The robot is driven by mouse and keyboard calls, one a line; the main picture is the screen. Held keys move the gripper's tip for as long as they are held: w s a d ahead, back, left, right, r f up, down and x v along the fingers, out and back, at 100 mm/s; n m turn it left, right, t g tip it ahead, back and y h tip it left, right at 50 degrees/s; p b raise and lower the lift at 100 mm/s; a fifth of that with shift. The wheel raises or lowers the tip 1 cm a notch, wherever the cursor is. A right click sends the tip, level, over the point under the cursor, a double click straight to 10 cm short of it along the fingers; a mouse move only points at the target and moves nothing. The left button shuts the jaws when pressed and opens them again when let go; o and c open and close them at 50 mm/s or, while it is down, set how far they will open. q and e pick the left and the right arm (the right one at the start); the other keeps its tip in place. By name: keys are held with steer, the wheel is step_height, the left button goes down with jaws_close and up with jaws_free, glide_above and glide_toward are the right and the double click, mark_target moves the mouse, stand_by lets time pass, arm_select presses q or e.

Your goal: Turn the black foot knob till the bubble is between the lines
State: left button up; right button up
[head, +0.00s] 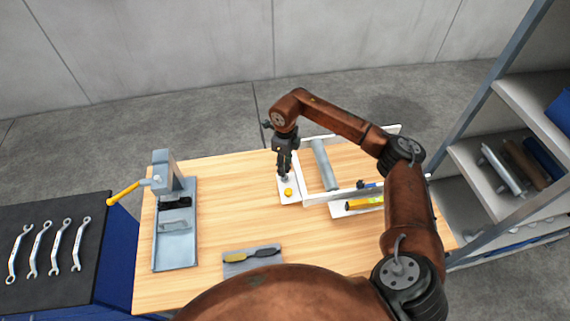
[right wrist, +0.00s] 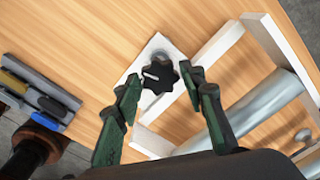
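The black foot knob (right wrist: 160,77) shows in the right wrist view as a lobed knob with a white mark, on a white plate (right wrist: 134,66). My right gripper (right wrist: 162,82) is open, its two green-and-black fingers on either side of the knob. I cannot tell whether they touch it. In the head view my right gripper (head: 285,174) points down over the white plate (head: 292,200) and hides the knob. A yellow level (head: 364,203) lies by the white frame (head: 346,194); its bubble is too small to read. My left gripper is not in view.
A grey roller (head: 325,164) spans the frame. A grey fixture with a yellow handle (head: 123,194) stands at left. A grey tray (head: 236,269) holds tools in front. Bare wood (head: 235,205) lies between.

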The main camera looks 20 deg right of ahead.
steer(key=c, duration=0.7)
steer(key=shift+m+b, duration=0.4)
steer(key=shift+m, duration=1.3)
steer(key=shift+c, duration=0.2)
steer(key=shift+r, duration=0.1)
steer(key=o, duration=1.2)
steer(key=shift+c, duration=0.2)
step_height(320, 180, up, 12)
